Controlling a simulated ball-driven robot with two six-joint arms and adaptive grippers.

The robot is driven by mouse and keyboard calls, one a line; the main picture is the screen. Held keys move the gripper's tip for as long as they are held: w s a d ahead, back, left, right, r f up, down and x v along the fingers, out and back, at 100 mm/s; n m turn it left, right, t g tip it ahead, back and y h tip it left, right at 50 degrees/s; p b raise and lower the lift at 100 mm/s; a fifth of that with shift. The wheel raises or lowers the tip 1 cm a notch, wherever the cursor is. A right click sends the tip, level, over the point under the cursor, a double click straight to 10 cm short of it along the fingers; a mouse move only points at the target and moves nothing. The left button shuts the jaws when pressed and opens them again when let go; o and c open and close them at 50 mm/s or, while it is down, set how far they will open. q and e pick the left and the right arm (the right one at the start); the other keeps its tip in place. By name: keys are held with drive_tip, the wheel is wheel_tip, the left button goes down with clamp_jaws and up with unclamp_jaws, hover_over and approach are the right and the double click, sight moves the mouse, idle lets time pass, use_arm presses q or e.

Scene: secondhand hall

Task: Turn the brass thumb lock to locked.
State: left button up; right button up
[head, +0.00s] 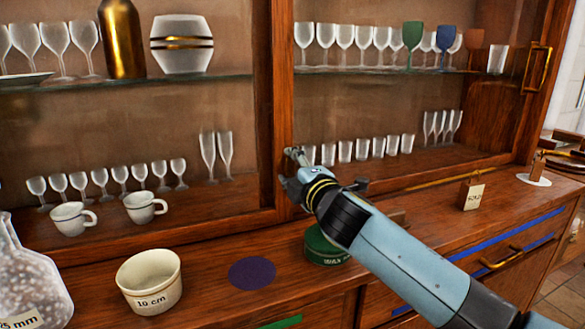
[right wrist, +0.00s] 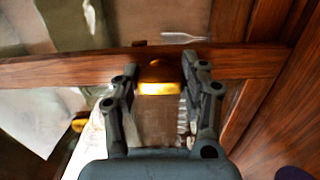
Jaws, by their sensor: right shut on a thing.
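My right gripper (head: 292,168) reaches the wooden middle post of the glass cabinet (head: 275,100) in the head view. The brass thumb lock (right wrist: 160,87) shows in the right wrist view as a bright gold piece on a wooden bar, between the two fingers of the right gripper (right wrist: 159,72). The gripper is shut on it. The lock is hidden behind the gripper in the head view. Its turn position cannot be read, as the fingers cover part of it. My left gripper is in neither view.
Glasses stand on the cabinet shelves. A white 10 cm pot (head: 150,284), a purple disc (head: 252,273), a green tin (head: 325,248) and two white cups (head: 72,222) are around the counter. A tagged block (head: 472,195) stands to the right.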

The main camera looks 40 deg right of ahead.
drive_tip(key=o, duration=1.2)
drive_tip(key=shift+c, duration=0.2)
drive_tip(key=shift+s, duration=0.1)
drive_tip(key=v, duration=1.2)
